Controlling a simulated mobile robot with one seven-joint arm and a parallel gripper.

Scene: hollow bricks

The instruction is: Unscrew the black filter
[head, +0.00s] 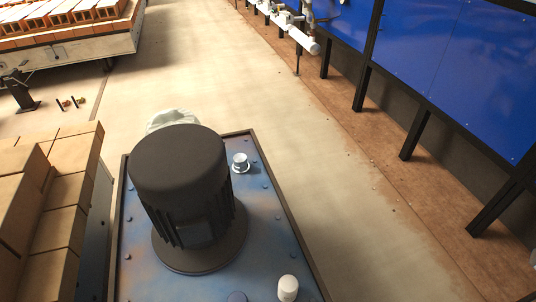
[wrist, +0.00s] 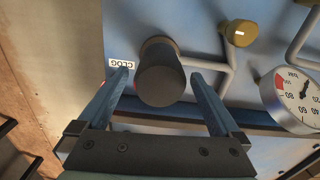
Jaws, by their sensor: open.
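The black filter (wrist: 161,79) is a dark cylinder on a blue panel (wrist: 186,28) in the wrist view, with a "CLOG" label (wrist: 122,64) at its upper left. My gripper (wrist: 158,74) is open, with one blue finger on each side of the filter's lower part. Small gaps show between the fingers and the filter, and I see no clear contact. In the head view I make out neither my gripper nor this filter.
In the wrist view, a brass-coloured knob (wrist: 238,33), pipes and a pressure gauge (wrist: 294,98) are to the right. In the head view, a large black motor (head: 180,170) stands on a blue unit, with stacked bricks (head: 60,205) at left and open floor at right.

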